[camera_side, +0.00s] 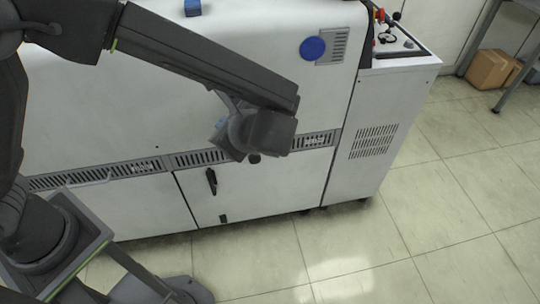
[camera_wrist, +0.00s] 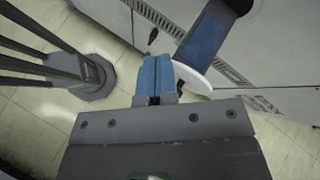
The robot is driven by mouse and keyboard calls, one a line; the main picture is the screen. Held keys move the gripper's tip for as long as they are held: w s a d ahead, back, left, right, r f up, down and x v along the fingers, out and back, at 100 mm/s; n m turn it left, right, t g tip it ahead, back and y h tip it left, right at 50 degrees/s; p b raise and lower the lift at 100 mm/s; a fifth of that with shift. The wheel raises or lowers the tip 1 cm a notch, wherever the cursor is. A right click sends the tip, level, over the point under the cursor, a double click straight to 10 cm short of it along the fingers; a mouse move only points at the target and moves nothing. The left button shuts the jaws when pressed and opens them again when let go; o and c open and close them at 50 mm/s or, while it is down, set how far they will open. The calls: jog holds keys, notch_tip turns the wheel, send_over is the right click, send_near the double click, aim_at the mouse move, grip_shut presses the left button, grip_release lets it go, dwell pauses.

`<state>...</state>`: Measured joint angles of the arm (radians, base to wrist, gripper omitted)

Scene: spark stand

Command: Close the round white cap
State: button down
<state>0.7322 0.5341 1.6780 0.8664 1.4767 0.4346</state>
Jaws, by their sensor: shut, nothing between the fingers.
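In the wrist view my gripper (camera_wrist: 157,66) has its blue fingers together with nothing between them. A white disc-like edge, which looks like the round white cap (camera_wrist: 194,80), shows just right of the fingers. It is partly hidden behind them and by a dark piece with a blue face (camera_wrist: 207,38). I cannot tell whether the fingers touch the cap or how far open it stands. In the side view my wrist is in front of the white machine (camera_side: 270,85), and I cannot make out the cap there.
The machine's front has a vent strip (camera_side: 200,158) and a black door handle (camera_side: 211,181). A blue disc (camera_side: 312,48) is at upper right, and a control panel (camera_side: 396,40) tops the right cabinet. The tiled floor (camera_side: 440,210) in front is clear at right.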

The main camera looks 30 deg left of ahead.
jog(key=s+d+f+m+t+y, duration=0.2)
jog(key=d+f+m+t, duration=0.75)
jog(key=d+f, duration=0.45)
jog(key=x, duration=1.3)
jog(key=shift+a, duration=0.25)
jog(key=shift+w+r+g, duration=0.1)
jog(key=shift+r+g, duration=0.05)
jog(key=shift+g, duration=0.1)
jog(key=x, duration=2.1)
jog(key=shift+a+r, duration=0.15)
jog(key=shift+a, duration=0.05)
jog(key=shift+d, duration=0.1)
